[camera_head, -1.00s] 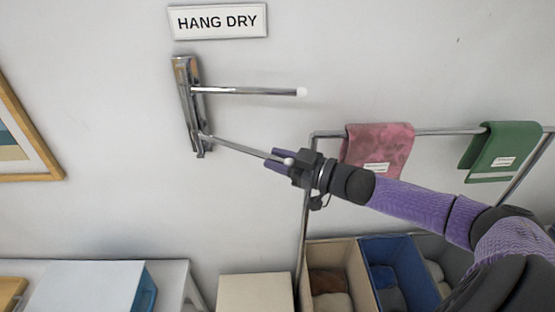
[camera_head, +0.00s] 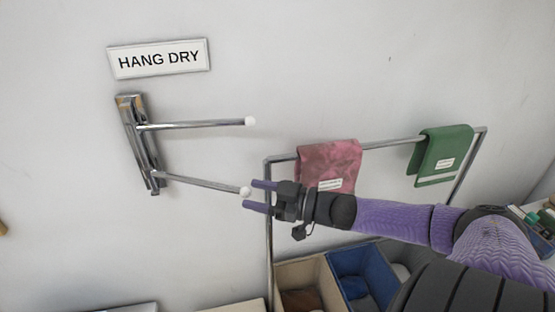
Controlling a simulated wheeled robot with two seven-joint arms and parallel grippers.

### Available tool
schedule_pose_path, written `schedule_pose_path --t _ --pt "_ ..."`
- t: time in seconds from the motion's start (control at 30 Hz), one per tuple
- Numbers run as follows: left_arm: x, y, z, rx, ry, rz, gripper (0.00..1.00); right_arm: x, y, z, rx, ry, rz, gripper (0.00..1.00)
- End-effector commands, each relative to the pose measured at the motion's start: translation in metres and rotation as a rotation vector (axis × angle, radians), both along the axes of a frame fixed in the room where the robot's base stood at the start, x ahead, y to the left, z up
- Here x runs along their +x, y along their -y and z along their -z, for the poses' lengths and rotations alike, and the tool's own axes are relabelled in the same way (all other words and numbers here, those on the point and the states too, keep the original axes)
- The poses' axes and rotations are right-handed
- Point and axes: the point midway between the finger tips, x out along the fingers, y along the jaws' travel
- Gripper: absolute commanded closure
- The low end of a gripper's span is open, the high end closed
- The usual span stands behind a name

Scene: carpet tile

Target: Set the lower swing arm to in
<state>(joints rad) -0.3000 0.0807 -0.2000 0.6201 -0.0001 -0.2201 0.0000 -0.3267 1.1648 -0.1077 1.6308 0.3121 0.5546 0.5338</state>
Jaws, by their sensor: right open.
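A chrome wall bracket (camera_head: 137,142) carries two swing arms. The upper swing arm (camera_head: 190,125) points right and ends in a white ball tip. The lower swing arm (camera_head: 200,183) slants right and slightly down to its own white tip (camera_head: 245,191). My right gripper (camera_head: 259,196) is open, with its two purple fingers pointing left at the lower arm's tip. The fingers are one above and one below the tip's level; whether they touch it I cannot tell. My left gripper is not in view.
A "HANG DRY" sign (camera_head: 159,58) is on the wall above the bracket. A chrome rail (camera_head: 385,144) holds a pink towel (camera_head: 328,163) and a green towel (camera_head: 443,155) behind my right arm. Fabric bins, one with a blue lining (camera_head: 362,266), stand below.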

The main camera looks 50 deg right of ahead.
Motion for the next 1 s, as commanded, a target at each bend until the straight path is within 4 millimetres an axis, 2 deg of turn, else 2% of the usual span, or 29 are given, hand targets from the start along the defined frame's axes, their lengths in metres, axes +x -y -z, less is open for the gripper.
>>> schedule_pose_path --t 0.1,0.3,0.6,0.67,0.77,0.8,0.87,0.9,0.93,1.0 --pt "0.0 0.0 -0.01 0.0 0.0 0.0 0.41 -0.018 0.009 -0.001 0.001 -0.006 0.001 0.42" --pt "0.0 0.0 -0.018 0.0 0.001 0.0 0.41 -0.039 0.021 -0.001 0.001 -0.003 0.001 0.42" --pt "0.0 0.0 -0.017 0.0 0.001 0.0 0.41 -0.042 0.023 0.001 0.001 0.0 0.001 0.42" --pt "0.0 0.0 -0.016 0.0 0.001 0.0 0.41 -0.043 0.021 0.003 -0.004 0.0 0.0 0.54" --pt "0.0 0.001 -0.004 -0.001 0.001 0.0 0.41 -0.055 -0.008 0.037 -0.09 0.019 -0.011 0.76" --pt "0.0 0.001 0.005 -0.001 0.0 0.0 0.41 -0.063 -0.031 0.058 -0.167 0.047 -0.017 0.84" --pt "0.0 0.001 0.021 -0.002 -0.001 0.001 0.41 -0.074 -0.073 0.085 -0.325 0.124 -0.01 0.97" --pt "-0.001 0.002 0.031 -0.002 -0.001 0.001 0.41 -0.078 -0.1 0.096 -0.455 0.192 0.018 1.0" --pt "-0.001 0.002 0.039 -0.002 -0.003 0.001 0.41 -0.079 -0.117 0.1 -0.559 0.246 0.052 1.0" --pt "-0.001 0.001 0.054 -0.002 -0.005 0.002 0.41 -0.077 -0.143 0.094 -0.814 0.352 0.181 1.0"
